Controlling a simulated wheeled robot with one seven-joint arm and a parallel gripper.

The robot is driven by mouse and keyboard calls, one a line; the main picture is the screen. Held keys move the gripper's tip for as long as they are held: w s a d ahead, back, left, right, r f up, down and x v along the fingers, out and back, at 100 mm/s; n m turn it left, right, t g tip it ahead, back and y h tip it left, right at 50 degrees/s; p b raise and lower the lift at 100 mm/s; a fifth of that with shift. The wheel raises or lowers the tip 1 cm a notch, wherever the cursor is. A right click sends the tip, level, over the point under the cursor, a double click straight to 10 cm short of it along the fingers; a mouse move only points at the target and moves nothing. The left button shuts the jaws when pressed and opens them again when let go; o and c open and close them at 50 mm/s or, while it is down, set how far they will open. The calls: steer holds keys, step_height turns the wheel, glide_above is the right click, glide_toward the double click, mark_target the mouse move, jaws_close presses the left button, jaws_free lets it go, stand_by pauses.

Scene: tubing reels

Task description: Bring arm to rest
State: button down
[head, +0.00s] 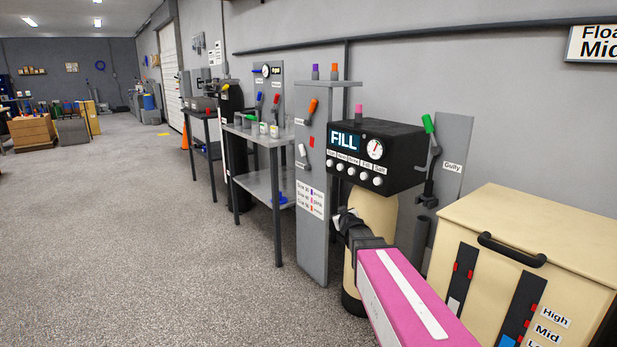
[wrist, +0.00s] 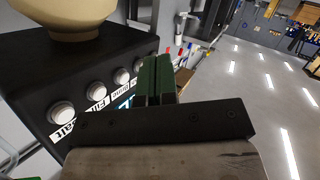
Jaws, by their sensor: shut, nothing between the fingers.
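My arm shows in the head view as a pink link with a white stripe, reaching in from the bottom right. My gripper (head: 346,216) is at its far end, in front of the beige tank (head: 374,217) under the black FILL panel (head: 374,146). In the wrist view, which is turned over, my gripper (wrist: 157,72) has its dark green fingers together with nothing between them. The black panel (wrist: 30,62) with its white knobs is beside the fingers on the left. I cannot tell the exact gap between fingers and panel.
A tan cabinet (head: 537,228) with a black handle stands at the right, close to my arm. A grey post (head: 314,205) and a metal shelf table (head: 264,185) stand beyond the tank. The grey floor (head: 150,240) on the left is clear.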

steer(key=s+d+f+m+g, duration=0.1)
steer(key=s+f+g, duration=0.4)
steer(key=s, duration=0.5)
steer(key=s+d+f+m+g, duration=0.1)
steer(key=s+f+g, duration=0.4)
steer(key=s, duration=0.5)
steer(key=s+d+f+m+g+h, duration=0.1)
steer(key=s+f+g, duration=0.4)
steer(key=s, duration=0.5)
step_height(320, 180, down, 2)
steer(key=shift+d+m, duration=0.35)
steer(key=shift+m, duration=0.45)
